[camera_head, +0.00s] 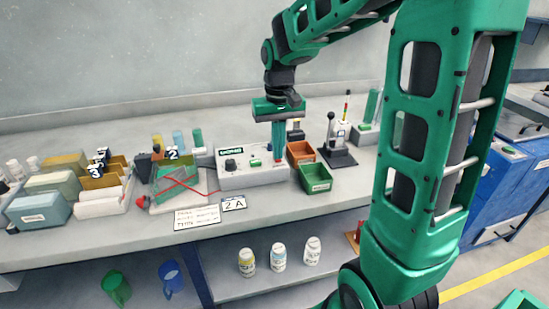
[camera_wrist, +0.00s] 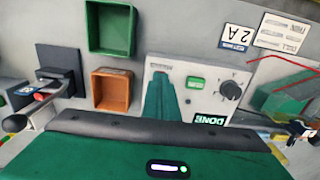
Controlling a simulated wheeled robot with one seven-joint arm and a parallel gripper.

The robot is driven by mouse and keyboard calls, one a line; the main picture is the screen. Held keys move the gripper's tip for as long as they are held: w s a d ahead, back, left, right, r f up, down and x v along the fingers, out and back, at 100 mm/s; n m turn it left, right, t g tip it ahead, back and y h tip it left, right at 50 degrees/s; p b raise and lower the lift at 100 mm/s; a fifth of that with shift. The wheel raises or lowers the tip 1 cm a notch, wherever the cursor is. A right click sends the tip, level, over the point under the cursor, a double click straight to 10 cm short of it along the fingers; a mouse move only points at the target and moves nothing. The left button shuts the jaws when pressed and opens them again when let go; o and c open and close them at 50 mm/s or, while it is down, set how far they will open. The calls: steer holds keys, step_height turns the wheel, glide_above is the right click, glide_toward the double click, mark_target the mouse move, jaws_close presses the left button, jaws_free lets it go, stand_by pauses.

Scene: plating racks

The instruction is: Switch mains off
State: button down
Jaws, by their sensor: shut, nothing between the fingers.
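A pale power supply box (camera_head: 255,178) with a black dial (camera_head: 230,165) and a green label stands on the bench. In the wrist view the box (camera_wrist: 208,102) appears turned around, with the dial (camera_wrist: 230,90) and a green rocker switch (camera_wrist: 195,83) on its panel. My gripper (camera_head: 278,158) is shut and empty, pointing down over the right end of the panel. In the wrist view its fingers (camera_wrist: 160,82) lie beside the green switch, apart from it in the picture. They hide part of the panel; I cannot tell whether the tips touch it.
An orange bin (camera_head: 300,152) and a green bin (camera_head: 315,178) stand close right of the box. A black-based device with a lever (camera_head: 338,155) is farther right. Red leads and a green tank (camera_head: 175,185) are left. Bottles (camera_head: 278,258) stand on the lower shelf.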

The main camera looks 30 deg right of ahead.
steer(key=shift+f, duration=0.3)
stand_by(0.4)
step_height(320, 180, up, 7)
stand_by(0.8)
stand_by(0.4)
steer(key=s+d+f+m, duration=0.1)
steer(key=s+d+f, duration=0.1)
steer(key=s, duration=0.6)
steer(key=s+d+f+m, duration=0.1)
steer(key=s+d+f, duration=0.1)
steer(key=s, duration=0.7)
steer(key=s+d+f+m, duration=0.1)
steer(key=s+d+f, duration=0.1)
steer(key=s, duration=0.7)
steer(key=shift+s+d+f, duration=0.2)
steer(key=shift+s+f, duration=0.05)
steer(key=shift+f, duration=0.3)
steer(key=shift+w, duration=0.1)
